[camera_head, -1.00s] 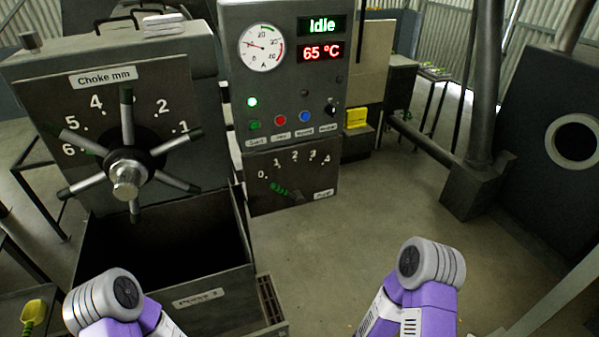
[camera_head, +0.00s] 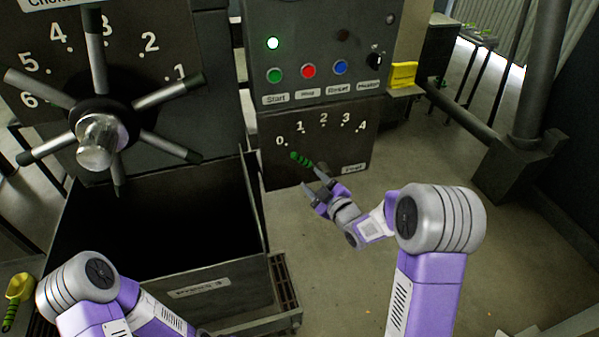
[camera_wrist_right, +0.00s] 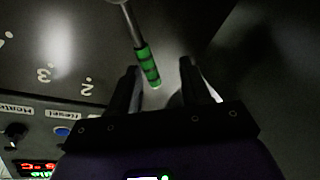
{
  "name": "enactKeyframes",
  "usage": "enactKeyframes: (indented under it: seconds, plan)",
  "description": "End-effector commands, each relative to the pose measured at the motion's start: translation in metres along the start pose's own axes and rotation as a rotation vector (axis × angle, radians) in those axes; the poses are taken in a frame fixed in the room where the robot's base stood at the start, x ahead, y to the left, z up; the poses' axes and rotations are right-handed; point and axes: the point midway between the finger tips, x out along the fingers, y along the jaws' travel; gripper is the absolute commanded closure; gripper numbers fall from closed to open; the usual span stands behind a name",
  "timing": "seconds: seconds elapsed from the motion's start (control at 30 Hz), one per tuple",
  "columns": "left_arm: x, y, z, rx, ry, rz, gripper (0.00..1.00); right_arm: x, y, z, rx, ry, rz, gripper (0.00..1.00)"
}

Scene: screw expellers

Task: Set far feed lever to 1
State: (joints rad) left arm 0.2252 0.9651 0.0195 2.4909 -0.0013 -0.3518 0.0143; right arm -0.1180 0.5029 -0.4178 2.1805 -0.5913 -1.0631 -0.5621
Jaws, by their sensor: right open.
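The feed lever with a green grip (camera_head: 301,159) is on the lower dark panel (camera_head: 283,175), under a scale from 0 to 4. Its grip points up and left, toward the 0 side. My right gripper (camera_head: 313,178) is open and just below and right of the grip. In the right wrist view the green grip (camera_wrist_right: 148,67) hangs in from the top, and its tip shows between the two open fingers (camera_wrist_right: 165,75). I cannot tell whether they touch it. My left arm shows at the lower left, but its gripper is out of view.
Above the lever are green, red and blue buttons (camera_head: 308,71) and a dark knob (camera_head: 375,60). To the left are the large spoked choke wheel (camera_head: 101,140) and an open dark bin (camera_head: 262,205). A yellow scoop (camera_head: 18,288) is at the lower left. The floor on the right is clear.

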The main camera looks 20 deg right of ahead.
Motion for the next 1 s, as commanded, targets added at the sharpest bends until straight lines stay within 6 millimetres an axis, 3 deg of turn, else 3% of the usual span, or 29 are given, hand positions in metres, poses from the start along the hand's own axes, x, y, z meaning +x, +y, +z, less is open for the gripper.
enactKeyframes:
  seconds: [0.13,0.6,1.0]
  plan:
    - [0.008,-0.003,-0.001,0.001,0.001,0.0,0.57,0.005,0.017,-0.019,-0.09,0.086,0.039,0.53]
    - [0.01,-0.004,-0.001,0.001,0.001,0.0,0.57,0.068,0.02,-0.025,-0.09,0.085,0.039,0.53]
    - [0.01,-0.004,-0.001,0.001,0.001,0.0,0.57,0.075,0.021,-0.025,-0.088,0.082,0.039,0.53]
